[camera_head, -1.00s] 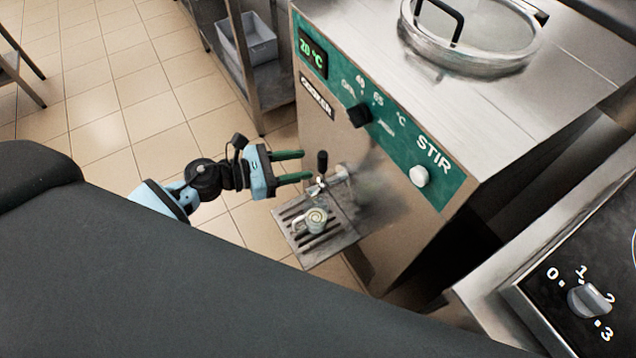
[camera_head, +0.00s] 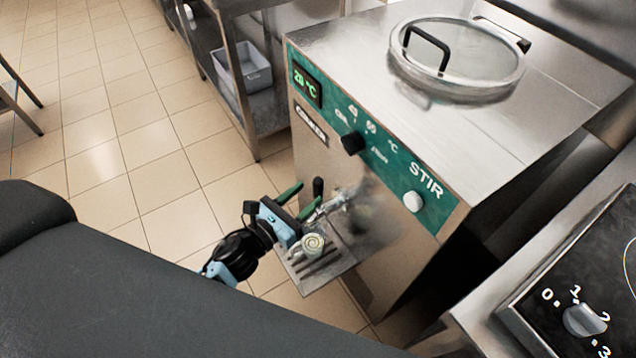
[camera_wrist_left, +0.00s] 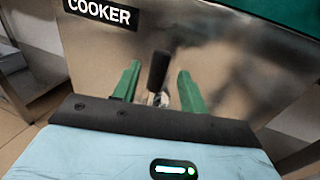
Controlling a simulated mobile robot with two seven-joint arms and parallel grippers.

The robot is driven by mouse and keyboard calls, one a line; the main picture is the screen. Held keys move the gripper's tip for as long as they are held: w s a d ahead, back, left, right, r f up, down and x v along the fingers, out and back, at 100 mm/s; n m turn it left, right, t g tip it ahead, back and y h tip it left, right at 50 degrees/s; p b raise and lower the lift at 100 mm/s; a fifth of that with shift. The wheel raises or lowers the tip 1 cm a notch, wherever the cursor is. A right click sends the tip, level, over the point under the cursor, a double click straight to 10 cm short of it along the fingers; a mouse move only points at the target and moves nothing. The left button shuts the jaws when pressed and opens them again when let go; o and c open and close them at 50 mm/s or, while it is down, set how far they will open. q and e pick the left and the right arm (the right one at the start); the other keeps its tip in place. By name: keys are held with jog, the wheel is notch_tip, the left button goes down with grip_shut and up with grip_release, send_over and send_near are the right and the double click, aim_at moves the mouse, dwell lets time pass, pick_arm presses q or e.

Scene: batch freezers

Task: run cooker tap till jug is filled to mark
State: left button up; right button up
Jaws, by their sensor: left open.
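The cooker (camera_head: 375,200) has a tap with a black lever handle (camera_head: 318,188) on its front. The handle stands upright, and in the left wrist view it (camera_wrist_left: 158,70) appears between the two green fingers. The jug (camera_head: 312,243) stands on the slatted drip tray (camera_head: 335,268) below the tap; its inside looks pale, but its mark cannot be made out. My left gripper (camera_head: 300,202) is open, its fingertips close to the tap lever, with no clear contact. Whether liquid runs from the tap cannot be seen. My right gripper is not in view.
The cooker panel has a black knob (camera_head: 350,143), a white STIR button (camera_head: 412,201) and a display reading 20 °C (camera_head: 306,84). A hob with a knob (camera_head: 584,320) stands at the right. A steel shelf holds a grey bin (camera_head: 243,68).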

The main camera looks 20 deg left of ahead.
aim_at(315, 189)
pick_arm(q)
jog(key=shift+x, duration=2.55)
grip_shut()
